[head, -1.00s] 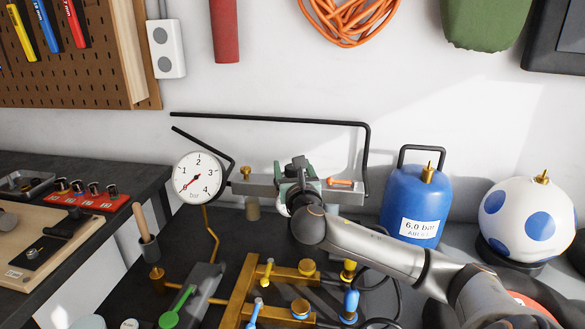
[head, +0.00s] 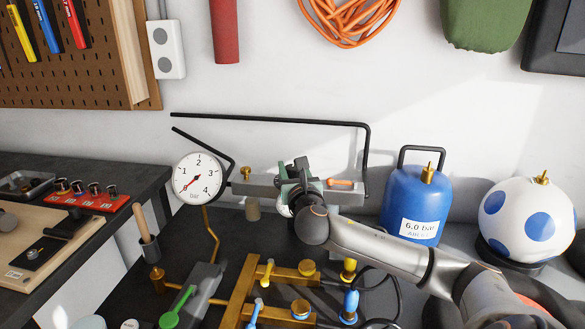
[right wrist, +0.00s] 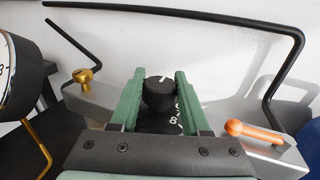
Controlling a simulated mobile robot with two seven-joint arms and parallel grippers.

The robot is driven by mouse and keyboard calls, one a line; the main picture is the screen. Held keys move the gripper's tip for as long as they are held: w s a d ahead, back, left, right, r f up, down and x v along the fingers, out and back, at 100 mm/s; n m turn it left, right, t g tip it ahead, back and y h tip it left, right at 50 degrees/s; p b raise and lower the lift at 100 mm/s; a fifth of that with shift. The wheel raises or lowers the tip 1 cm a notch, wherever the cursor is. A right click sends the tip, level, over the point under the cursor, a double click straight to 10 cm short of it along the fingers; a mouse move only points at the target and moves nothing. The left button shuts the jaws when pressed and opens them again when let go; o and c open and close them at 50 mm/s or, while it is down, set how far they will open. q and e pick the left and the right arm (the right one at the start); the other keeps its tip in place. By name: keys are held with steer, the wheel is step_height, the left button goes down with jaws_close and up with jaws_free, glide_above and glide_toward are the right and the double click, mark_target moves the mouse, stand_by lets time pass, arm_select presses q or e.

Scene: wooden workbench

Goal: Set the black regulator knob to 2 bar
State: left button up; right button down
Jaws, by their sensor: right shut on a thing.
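The black regulator knob (right wrist: 158,92) sits on the grey regulator body between the green fingers of my right gripper (right wrist: 157,84), one on each side. The gripper is shut on it. A white line on the knob points up and slightly right in the right wrist view; white scale marks, including an 8, show below right. In the head view my right gripper (head: 299,172) hides the knob. The white round bar gauge (head: 198,178) shows its red needle at the lower left, near the zero end, below 1. My left gripper is not in view.
An orange lever (right wrist: 253,132) is right of the knob and a brass screw (right wrist: 84,76) left. A bent black pipe (head: 270,119) runs behind. A blue tank (head: 412,200) marked 6.0 bar stands right. Brass valves (head: 300,308) fill the bench front.

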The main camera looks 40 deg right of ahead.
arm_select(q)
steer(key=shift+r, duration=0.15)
arm_select(e)
steer(key=shift+y, duration=0.3)
steer(key=shift+n+t+y, duration=0.4)
steer(key=shift+n, duration=0.1)
steer(key=shift+n+y, duration=0.4)
steer(key=n+y, duration=0.1)
steer(key=n+t+y, duration=0.1)
steer(key=y, duration=0.1)
steer(key=shift+f+t+y, duration=0.2)
steer(key=shift+t+y, duration=0.1)
steer(key=shift+n+y+b, duration=0.55)
steer(key=shift+n+y, duration=0.25)
steer(key=shift+y, duration=0.2)
steer(key=shift+n+y, duration=0.7)
steer(key=shift+y, duration=0.5)
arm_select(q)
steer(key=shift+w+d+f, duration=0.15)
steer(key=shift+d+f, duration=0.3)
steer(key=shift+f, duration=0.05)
arm_select(e)
steer(key=shift+r+y, duration=0.15)
steer(key=shift+y, duration=0.35)
steer(key=shift+n, duration=0.4)
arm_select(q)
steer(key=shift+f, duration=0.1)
